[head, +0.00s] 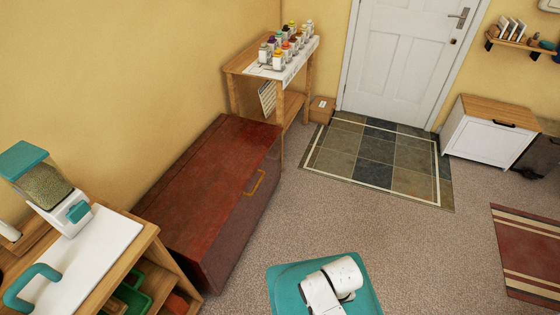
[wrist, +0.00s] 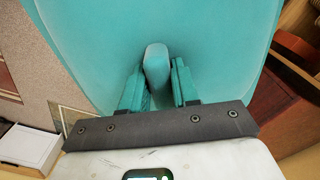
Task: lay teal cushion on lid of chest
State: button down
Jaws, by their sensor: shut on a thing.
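The teal cushion (head: 283,283) is at the bottom of the head view, partly covered by my white arm. In the wrist view the cushion (wrist: 90,35) fills the upper middle. My gripper (wrist: 158,72) is shut on a raised teal tab of the cushion, with one finger on each side of it. The fingers are hidden in the head view. The dark red-brown chest (head: 222,160) stands against the left wall, its lid closed and bare, with a brass handle on the front. The cushion is to the right of the chest's near end, apart from it in the picture.
A wooden cabinet (head: 110,245) with a teal-lidded dispenser stands at the near left. A small table (head: 238,65) with several bottles stands beyond the chest. A tiled mat (head: 350,160) lies before the white door. Carpet (head: 330,215) to the chest's right is clear.

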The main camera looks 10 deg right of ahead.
aim_at(229, 163)
jog(key=i+l+z, duration=0.15)
jog(key=i+z, duration=0.45)
jog(key=i, duration=0.25)
jog(key=i+u, duration=0.1)
jog(key=i, duration=0.55)
jog(key=i+l+u, duration=0.1)
jog(key=i, duration=0.6)
jog(key=i+u, duration=0.2)
jog(key=u, duration=0.25)
jog(key=i+l+u, duration=0.2)
jog(key=u, duration=0.25)
jog(key=i+l+u, duration=0.2)
jog(key=u, duration=0.2)
jog(key=i+l+u, duration=0.2)
jog(key=u, duration=0.15)
jog(key=i+l+u, duration=0.2)
jog(key=u, duration=0.15)
jog(key=i+l+u, duration=0.15)
jog(key=l+u, duration=0.15)
jog(key=l, duration=0.15)
